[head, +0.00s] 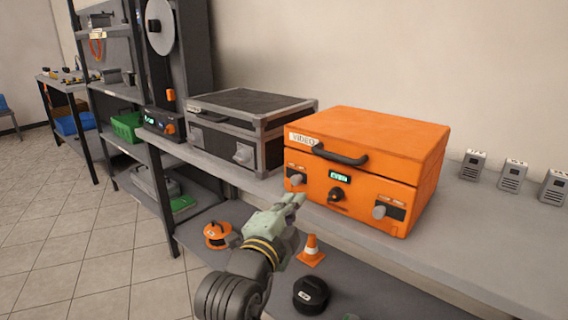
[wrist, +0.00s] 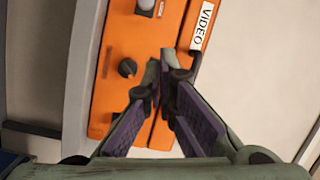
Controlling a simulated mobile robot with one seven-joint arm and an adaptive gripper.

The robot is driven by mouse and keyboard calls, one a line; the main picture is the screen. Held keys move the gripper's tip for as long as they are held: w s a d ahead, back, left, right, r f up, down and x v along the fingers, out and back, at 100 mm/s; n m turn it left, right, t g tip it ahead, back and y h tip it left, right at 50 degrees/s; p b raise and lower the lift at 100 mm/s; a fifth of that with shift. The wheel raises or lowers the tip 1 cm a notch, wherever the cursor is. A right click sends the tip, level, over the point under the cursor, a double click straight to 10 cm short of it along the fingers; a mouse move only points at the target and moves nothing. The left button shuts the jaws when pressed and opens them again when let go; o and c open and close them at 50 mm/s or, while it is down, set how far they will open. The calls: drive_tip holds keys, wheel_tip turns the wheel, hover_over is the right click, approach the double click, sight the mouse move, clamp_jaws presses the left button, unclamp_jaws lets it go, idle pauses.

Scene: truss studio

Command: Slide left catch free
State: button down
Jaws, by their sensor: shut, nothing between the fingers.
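The orange video case (head: 365,140) stands closed on the grey shelf top, with a dark carry handle (head: 340,155) on its lid front. Its left catch (head: 295,180) is a pale grey knob on a dark plate at the front left; the catch also shows at the top edge of the wrist view (wrist: 146,6). The right catch (head: 379,211) is a similar knob. A black dial (head: 337,195) sits between them; it shows in the wrist view (wrist: 127,68). My gripper (head: 298,198) is shut and empty in front of the case, just below the left catch in the head view. Contact cannot be told.
A black-and-grey flight case (head: 245,115) stands left of the orange case. Several small grey boxes (head: 512,175) stand to the right. An orange cone (head: 312,250), an orange reel (head: 218,235) and a black round item (head: 310,293) are on the lower shelf.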

sight(311, 180)
drive_tip(key=shift+d+f+m+g+h, duration=0.3)
drive_tip(key=shift+d+f+m, duration=0.1)
drive_tip(key=shift+d, duration=0.15)
drive_tip(key=shift+d+f+m+g+h, duration=0.2)
drive_tip(key=shift+d+f+m+g, duration=0.1)
drive_tip(key=shift+d+m, duration=0.15)
drive_tip(key=shift+d, duration=0.1)
drive_tip(key=p+x, duration=0.2)
drive_tip(key=x, duration=0.8)
drive_tip(key=shift+w+a+f+p, duration=0.1)
drive_tip(key=shift+w+a+p, duration=0.2)
drive_tip(key=shift+a, duration=0.3)
drive_tip(key=shift+w+a+f+p, duration=0.2)
drive_tip(key=shift+w+a, duration=0.2)
drive_tip(key=shift+a, duration=0.2)
drive_tip(key=shift+w+a+f, duration=0.15)
drive_tip(key=shift+w+a, duration=0.25)
drive_tip(key=shift+a, duration=0.1)
drive_tip(key=shift+a, duration=0.1)
